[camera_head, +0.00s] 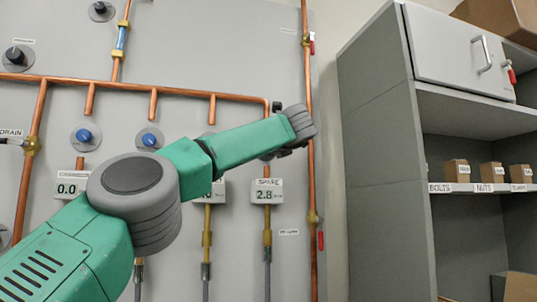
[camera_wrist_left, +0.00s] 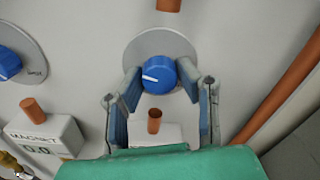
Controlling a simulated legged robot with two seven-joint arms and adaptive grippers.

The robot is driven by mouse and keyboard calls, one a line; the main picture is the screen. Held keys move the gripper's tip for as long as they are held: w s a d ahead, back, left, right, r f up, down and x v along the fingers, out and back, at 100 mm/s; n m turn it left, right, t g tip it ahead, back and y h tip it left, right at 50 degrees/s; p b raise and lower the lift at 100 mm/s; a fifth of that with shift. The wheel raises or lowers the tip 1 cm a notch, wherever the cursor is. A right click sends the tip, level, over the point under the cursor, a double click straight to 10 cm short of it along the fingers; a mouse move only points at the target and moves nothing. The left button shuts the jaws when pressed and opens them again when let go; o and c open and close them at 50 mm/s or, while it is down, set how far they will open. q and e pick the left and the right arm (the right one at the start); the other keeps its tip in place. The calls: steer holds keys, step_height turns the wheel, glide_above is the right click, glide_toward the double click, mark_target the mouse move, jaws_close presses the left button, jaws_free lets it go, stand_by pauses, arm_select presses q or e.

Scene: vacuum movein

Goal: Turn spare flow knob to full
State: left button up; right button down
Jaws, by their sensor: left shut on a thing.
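The spare flow knob (camera_wrist_left: 158,75) is a blue dial on a round grey plate in the left wrist view. Its white pointer line points left. My left gripper (camera_wrist_left: 160,80) has a finger on each side of the knob and is shut on it. In the head view the knob is hidden behind my green and grey left arm. The SPARE display (camera_head: 266,190) below it reads about 2.8. My right gripper is in neither view.
Two other blue knobs (camera_head: 86,136) (camera_head: 151,139) sit to the left on the grey panel. Copper pipes (camera_head: 310,180) run across and down it, one close to the right of my wrist. A grey shelf unit (camera_head: 385,150) with small boxes stands at right.

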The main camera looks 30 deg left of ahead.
arm_select(q)
steer(key=n, duration=0.2)
steer(key=n+b, duration=0.1)
steer(key=n, duration=0.2)
steer(key=shift+w+d+f+n, duration=0.1)
steer(key=shift+w+f+n, duration=0.05)
steer(key=shift+f+n, duration=0.15)
steer(key=n+b, duration=0.1)
steer(key=n, duration=0.2)
steer(key=shift+r, duration=0.1)
steer(key=shift+r+n, duration=0.1)
steer(key=shift+n, duration=1.5)
steer(key=o, duration=1.1)
steer(key=shift+w, duration=0.15)
steer(key=shift+r, duration=0.1)
